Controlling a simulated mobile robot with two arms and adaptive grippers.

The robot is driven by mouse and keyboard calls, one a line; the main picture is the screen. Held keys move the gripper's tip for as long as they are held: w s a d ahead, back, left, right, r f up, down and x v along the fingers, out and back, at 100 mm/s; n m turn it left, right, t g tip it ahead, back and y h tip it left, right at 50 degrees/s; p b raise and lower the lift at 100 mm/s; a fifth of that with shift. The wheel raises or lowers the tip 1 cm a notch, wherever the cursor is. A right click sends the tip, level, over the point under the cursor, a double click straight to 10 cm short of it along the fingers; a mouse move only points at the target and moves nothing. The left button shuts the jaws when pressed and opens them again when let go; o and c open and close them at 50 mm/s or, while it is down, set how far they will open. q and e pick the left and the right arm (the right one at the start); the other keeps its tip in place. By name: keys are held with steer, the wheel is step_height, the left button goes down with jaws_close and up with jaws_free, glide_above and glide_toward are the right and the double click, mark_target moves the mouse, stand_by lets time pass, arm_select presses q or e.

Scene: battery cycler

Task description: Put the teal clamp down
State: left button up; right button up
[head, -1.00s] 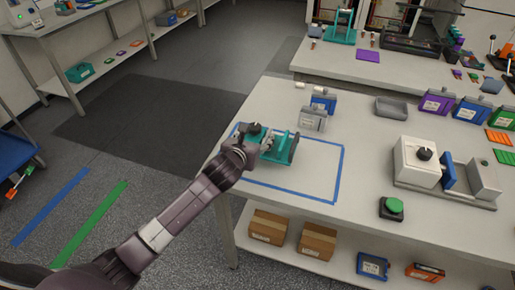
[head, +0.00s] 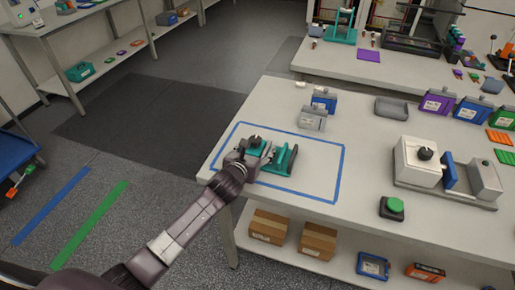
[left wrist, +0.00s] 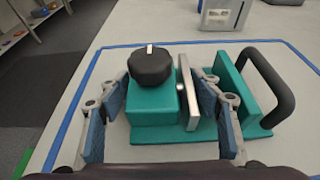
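The teal clamp (head: 283,159) sits upright on the table inside the blue tape outline (head: 341,172), toward its left side. It has a black knob, a silver plate and a dark handle. In the left wrist view the clamp (left wrist: 153,120) fills the middle. My left gripper (head: 242,163) is around the clamp's knob block. In the left wrist view its fingers (left wrist: 160,115) stand apart on both sides of the block and plate, with small gaps showing, so it looks open. The clamp's near lower edge is partly hidden by the gripper. My right gripper is not in view.
A grey device (head: 312,118) and a blue one (head: 323,99) stand just behind the tape outline. A grey tray (head: 392,107), a white machine (head: 416,163) and a green button (head: 393,205) are to the right. The outline's right part is clear.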

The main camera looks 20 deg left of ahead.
arm_select(q)
steer(key=shift+o, duration=0.8)
steer(key=shift+r, duration=0.2)
steer(key=v, duration=1.2)
